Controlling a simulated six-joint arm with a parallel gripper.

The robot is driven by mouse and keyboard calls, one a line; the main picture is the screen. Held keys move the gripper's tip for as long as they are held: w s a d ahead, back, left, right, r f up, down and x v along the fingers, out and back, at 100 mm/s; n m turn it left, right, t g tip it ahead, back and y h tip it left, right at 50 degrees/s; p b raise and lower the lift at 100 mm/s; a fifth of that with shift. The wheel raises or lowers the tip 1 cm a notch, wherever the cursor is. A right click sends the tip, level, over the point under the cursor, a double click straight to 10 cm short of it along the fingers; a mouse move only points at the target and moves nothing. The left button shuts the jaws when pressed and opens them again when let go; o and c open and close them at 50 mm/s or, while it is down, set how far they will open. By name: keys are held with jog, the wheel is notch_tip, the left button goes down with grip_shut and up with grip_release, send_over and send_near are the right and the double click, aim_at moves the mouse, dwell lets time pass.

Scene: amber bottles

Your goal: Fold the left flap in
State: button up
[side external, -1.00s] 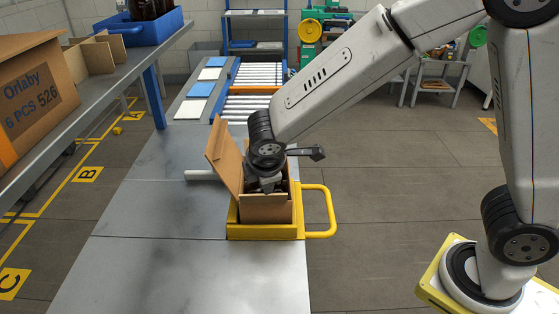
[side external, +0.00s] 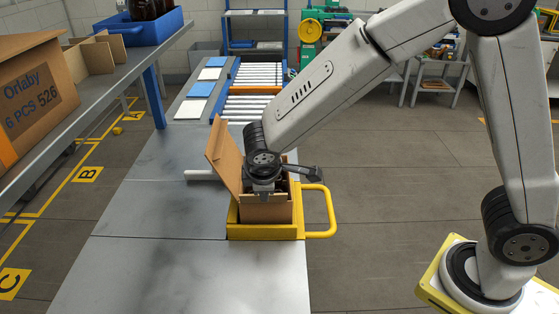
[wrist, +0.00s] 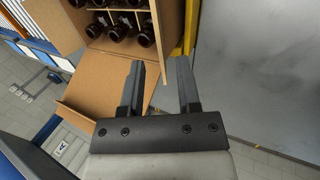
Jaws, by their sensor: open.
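The open cardboard carton (side external: 265,212) sits in a yellow tray (side external: 262,236) on the metal table. Its left flap (side external: 222,160) stands up, leaning outward to the left. In the wrist view the left flap (wrist: 108,82) spreads below the carton (wrist: 60,25), which holds dark brown bottles (wrist: 118,28) in a divider. My gripper (side external: 264,194) is over the near part of the carton, right of the flap. In the wrist view my gripper (wrist: 157,62) has its two fingers apart with nothing between them; the left finger overlaps the flap's edge in the picture.
A yellow handle (side external: 329,212) sticks out right of the tray. A pale bar (side external: 198,175) lies left of the carton. A shelf on the left holds another carton (side external: 40,95) and a blue crate (side external: 145,27). The near table top is clear.

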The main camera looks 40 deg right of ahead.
jog(key=shift+x, duration=2.45)
grip_shut()
